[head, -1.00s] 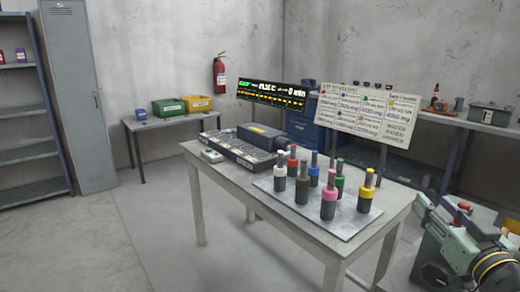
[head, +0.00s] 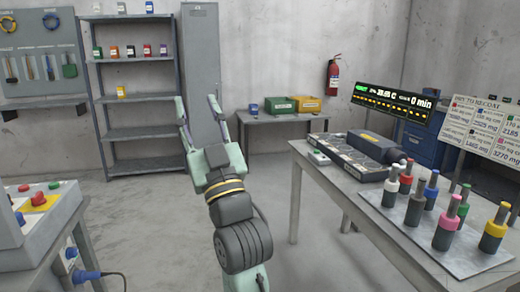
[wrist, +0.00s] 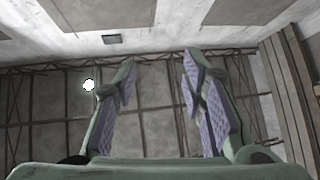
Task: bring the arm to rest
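My gripper (head: 199,112) is raised in the middle of the head view, left of the work table. Its two fingers point up and stand apart with nothing between them. In the wrist view the open fingers (wrist: 160,80) show against the ceiling and upper wall, and the gap between them is empty. My forearm runs down to the bottom edge of the head view.
The work table (head: 310,178) at the right holds colour-banded cylinders on a plate (head: 465,256). A control console (head: 45,215) stands at the left. Shelves (head: 140,133) and a locker (head: 200,50) stand behind. The floor between console and table is clear.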

